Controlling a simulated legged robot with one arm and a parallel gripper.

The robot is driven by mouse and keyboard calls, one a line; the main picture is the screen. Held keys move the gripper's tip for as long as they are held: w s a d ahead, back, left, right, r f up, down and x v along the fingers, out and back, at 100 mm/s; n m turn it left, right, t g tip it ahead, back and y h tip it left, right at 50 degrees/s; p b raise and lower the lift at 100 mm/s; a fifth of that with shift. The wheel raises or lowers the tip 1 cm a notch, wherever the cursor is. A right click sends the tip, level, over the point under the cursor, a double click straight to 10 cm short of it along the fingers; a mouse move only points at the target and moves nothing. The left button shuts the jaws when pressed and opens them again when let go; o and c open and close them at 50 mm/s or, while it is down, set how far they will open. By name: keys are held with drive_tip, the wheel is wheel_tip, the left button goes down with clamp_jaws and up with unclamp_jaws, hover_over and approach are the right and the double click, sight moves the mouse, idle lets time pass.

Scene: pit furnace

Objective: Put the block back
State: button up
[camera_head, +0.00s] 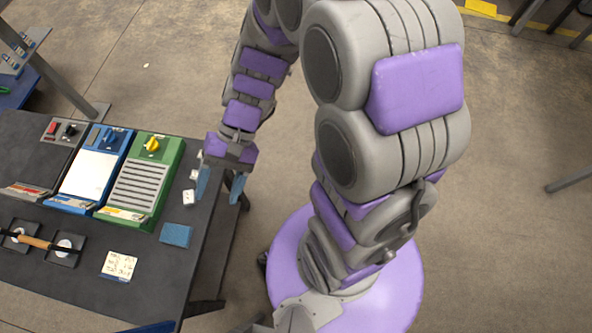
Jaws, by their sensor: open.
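My gripper (220,186) hangs at the right edge of the dark workbench (150,270), pointing down. Its two light blue fingers are apart and I see nothing between them. The left finger is close to a few small white blocks; one white block (188,197) has dark marks and another (194,176) is just behind it. I cannot tell whether the finger touches them. A flat blue square piece (175,235) lies on the bench nearer the front. I cannot tell which of these is the task's block.
A green panel with a yellow knob (145,180), a blue panel (92,170) and a grey unit (50,155) stand on the bench. In front are a wooden-handled tool (35,242) on dark holders and a cream card (119,265).

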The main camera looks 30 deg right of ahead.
drive_tip(key=s+d+r+n+t+h, duration=0.1)
drive_tip(key=s+d+r+h, duration=0.2)
drive_tip(key=d, duration=0.4)
drive_tip(key=s+d+r+n+t+h, duration=0.2)
drive_tip(key=s+d+h, duration=0.3)
drive_tip(key=d, duration=0.3)
drive_tip(key=shift+s+r+t, duration=0.3)
drive_tip(key=shift+s+r, duration=0.35)
drive_tip(key=shift+r, duration=0.25)
